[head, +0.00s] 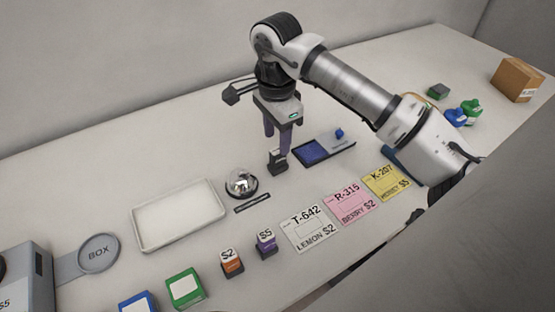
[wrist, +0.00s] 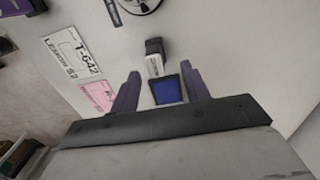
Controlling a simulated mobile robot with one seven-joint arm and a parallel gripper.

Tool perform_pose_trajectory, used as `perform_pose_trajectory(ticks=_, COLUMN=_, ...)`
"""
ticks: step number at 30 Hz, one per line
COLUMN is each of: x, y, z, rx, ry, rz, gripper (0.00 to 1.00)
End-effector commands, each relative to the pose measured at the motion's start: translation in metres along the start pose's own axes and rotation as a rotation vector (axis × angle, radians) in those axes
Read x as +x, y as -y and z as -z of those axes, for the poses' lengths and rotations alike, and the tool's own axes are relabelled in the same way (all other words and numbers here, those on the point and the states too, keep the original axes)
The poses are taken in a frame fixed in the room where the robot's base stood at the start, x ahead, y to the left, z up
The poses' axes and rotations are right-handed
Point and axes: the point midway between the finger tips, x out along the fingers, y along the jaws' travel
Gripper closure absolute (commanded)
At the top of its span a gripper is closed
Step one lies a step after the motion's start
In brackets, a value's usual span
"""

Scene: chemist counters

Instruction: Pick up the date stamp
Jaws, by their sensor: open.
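The date stamp (head: 278,161) is a small black block with a raised top, standing upright on the counter. In the wrist view the date stamp (wrist: 154,56) shows a black top and a pale side, just ahead of the fingertips and roughly centred between them. My gripper (head: 279,146) points down above the stamp with its purple fingers apart and empty. In the wrist view my gripper (wrist: 160,72) is open, with a finger to each side. Whether the fingers reach down to the stamp's height is hard to tell.
A dark tray (head: 342,150) with a blue pad lies just right of the stamp. A service bell (head: 241,183) stands to its left, with a black strip (head: 253,203) in front. Price cards (head: 308,230) lie nearer the front edge. A white tray (head: 136,237) is further left.

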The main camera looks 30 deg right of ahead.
Motion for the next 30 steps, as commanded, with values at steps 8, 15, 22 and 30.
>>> perform_pose_trajectory(ticks=8, x=0.023, y=-0.006, z=-0.001, rx=0.000, ry=0.004, rz=-0.001, gripper=0.54)
perform_pose_trajectory(ticks=15, x=0.054, y=-0.007, z=-0.002, rx=-0.001, ry=0.002, rz=0.001, gripper=0.54)
perform_pose_trajectory(ticks=22, x=0.058, y=-0.007, z=-0.002, rx=0.000, ry=0.000, rz=0.001, gripper=0.54)
perform_pose_trajectory(ticks=30, x=0.057, y=-0.007, z=-0.002, rx=0.000, ry=0.000, rz=0.001, gripper=0.85)
